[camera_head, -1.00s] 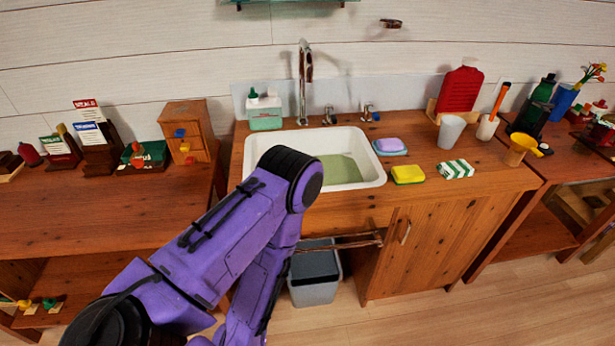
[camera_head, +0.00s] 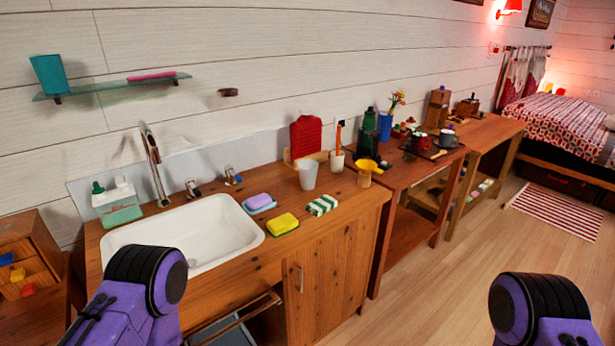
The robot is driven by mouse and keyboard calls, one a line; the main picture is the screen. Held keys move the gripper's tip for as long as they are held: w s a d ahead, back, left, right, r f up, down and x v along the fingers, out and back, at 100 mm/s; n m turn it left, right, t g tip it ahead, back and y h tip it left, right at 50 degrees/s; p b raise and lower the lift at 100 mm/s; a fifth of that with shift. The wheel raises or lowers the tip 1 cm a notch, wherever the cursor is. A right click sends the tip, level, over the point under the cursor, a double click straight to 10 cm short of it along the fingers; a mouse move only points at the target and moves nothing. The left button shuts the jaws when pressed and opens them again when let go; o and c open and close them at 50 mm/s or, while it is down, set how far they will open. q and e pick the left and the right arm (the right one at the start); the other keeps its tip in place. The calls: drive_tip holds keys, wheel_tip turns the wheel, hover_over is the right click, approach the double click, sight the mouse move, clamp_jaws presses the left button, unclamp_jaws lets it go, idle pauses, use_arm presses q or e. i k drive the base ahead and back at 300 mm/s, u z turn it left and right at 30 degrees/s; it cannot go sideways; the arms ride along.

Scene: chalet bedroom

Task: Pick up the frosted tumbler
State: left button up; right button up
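The frosted tumbler (camera_head: 308,175), a pale grey-white cup, stands upright on the wooden sink counter (camera_head: 325,220). It is right of the sink, in front of the red board and behind the green-and-white striped block. Nothing covers its front. Neither gripper shows. Only a purple link of my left arm shows at the lower left, and one of my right arm at the lower right, both well apart from the tumbler.
Near the tumbler are a yellow funnel (camera_head: 368,170), a white cup with an orange-handled item (camera_head: 337,160), a red board (camera_head: 305,137), a striped block (camera_head: 323,205), a yellow sponge (camera_head: 282,224) and purple soap (camera_head: 259,202). The sink (camera_head: 190,235) lies left.

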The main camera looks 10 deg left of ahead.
sight(308, 176)
drive_tip(key=z, duration=1.45)
drive_tip(key=i, duration=1)
drive_tip(key=u, duration=0.75)
